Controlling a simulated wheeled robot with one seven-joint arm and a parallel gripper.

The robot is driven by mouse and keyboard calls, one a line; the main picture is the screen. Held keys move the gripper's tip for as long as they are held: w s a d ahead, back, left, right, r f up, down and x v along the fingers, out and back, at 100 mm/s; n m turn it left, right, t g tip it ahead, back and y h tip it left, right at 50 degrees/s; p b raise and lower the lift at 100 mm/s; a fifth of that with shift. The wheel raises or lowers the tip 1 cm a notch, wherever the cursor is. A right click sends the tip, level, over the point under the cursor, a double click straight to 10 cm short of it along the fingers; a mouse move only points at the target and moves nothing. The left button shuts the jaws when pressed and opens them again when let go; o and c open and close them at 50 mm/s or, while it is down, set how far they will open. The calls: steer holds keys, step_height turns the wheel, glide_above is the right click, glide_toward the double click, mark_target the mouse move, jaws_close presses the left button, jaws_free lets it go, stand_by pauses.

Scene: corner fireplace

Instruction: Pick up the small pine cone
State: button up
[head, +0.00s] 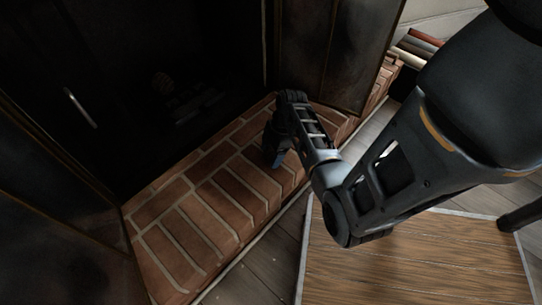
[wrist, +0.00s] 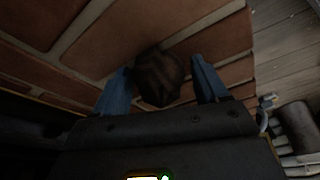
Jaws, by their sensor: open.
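The small pine cone (wrist: 160,78), a dark brown lump, lies on the brick hearth (wrist: 95,40) in the wrist view. My gripper (wrist: 162,70) is open, with one blue finger to each side of the cone. A gap shows beside the right finger; the left finger is very close to the cone, and I cannot tell if it touches. In the head view my gripper (head: 276,158) points down over the hearth's right part, and the cone is hidden there.
Dark metal door panels (head: 335,50) flank the opening. Several stacked items (head: 418,45) lie at the upper right. A wooden panel (head: 410,260) lies in front of the hearth.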

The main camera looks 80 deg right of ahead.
steer(key=shift+r, duration=0.1)
steer(key=shift+c, duration=0.4)
steer(key=c, duration=1)
steer(key=shift+r, duration=0.1)
